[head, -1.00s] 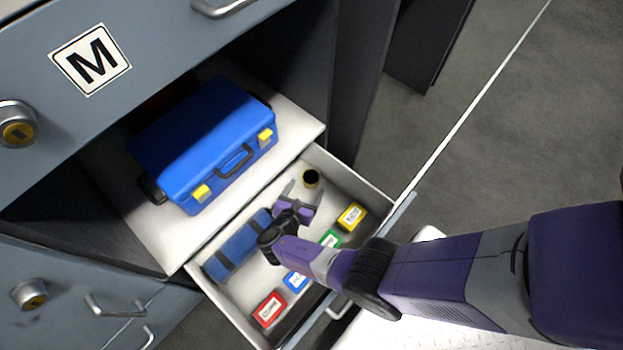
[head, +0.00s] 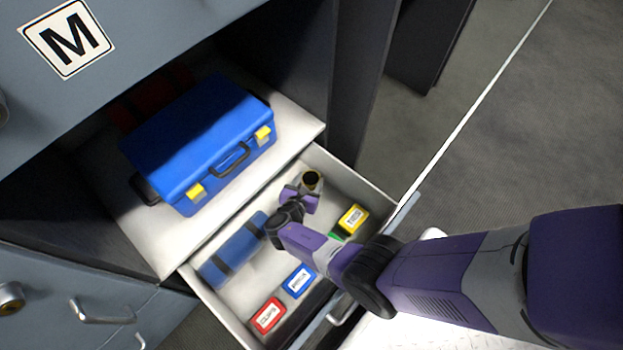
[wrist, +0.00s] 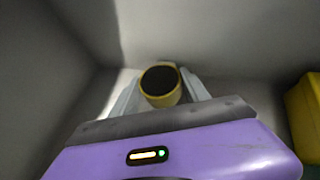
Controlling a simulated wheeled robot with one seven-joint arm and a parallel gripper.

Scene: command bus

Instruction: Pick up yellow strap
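The yellow strap (head: 311,181) looks like a small upright roll with a dark round top. It stands in the far corner of the open drawer. In the wrist view the yellow strap (wrist: 161,88) sits between the two pale fingers of my gripper (wrist: 162,80). A narrow gap seems to show on each side of the roll, so the fingers look open around it. In the head view my gripper (head: 305,188) is at the strap and partly covers its lower part.
The drawer (head: 347,170) has walls close around the strap. A yellow box (head: 352,219), a blue box (head: 299,281), a red box (head: 267,315) and a blue roll (head: 233,252) lie in it. A blue case (head: 200,140) stands on the shelf above.

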